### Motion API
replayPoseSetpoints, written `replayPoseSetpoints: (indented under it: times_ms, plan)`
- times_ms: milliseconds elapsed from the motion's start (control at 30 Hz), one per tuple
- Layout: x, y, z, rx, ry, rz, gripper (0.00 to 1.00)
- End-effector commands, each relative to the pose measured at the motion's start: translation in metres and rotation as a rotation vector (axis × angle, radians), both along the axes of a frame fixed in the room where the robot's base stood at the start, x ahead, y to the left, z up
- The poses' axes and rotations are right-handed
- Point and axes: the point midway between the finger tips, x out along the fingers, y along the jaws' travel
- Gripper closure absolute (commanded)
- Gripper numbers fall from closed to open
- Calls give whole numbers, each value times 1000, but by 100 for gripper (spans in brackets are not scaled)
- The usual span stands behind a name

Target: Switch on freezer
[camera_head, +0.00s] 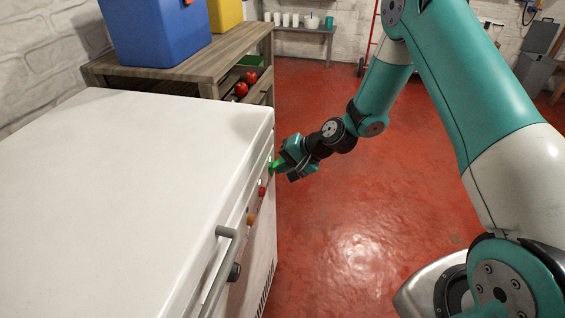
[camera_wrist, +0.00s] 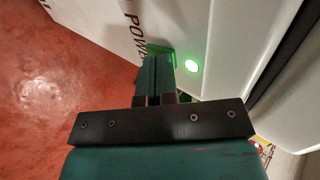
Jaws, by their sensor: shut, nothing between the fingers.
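The white chest freezer (camera_head: 130,180) fills the left of the head view, with its lid closed. My gripper (camera_head: 275,167) is at the far end of the freezer's front face. In the wrist view the shut, empty fingers (camera_wrist: 156,62) reach a green switch (camera_wrist: 160,47) and partly cover it. They seem to touch it, but the contact itself is hidden. A round green light (camera_wrist: 191,66) glows on the white panel just right of the fingers. The printed word "POWER" (camera_wrist: 135,30) is partly visible beside the switch.
A grey handle (camera_head: 222,265) and a red (camera_head: 262,190) and an orange control (camera_head: 251,217) stick out from the freezer front. A wooden shelf (camera_head: 180,65) with a blue box (camera_head: 155,30) stands behind. The red floor (camera_head: 340,220) right of the freezer is clear.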

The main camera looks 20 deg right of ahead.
Motion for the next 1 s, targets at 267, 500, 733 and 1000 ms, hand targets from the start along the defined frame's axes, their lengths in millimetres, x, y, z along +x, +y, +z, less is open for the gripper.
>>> replayPoseSetpoints:
  times_ms: [267, 500, 733, 1000]
  plan:
    - [0, 0, 6, 1, -1, 0, 100]
    - [0, 0, 16, 1, -1, 0, 100]
    - [0, 0, 16, 1, -1, 0, 100]
    - [-5, -7, 19, 1, 1, 4, 100]
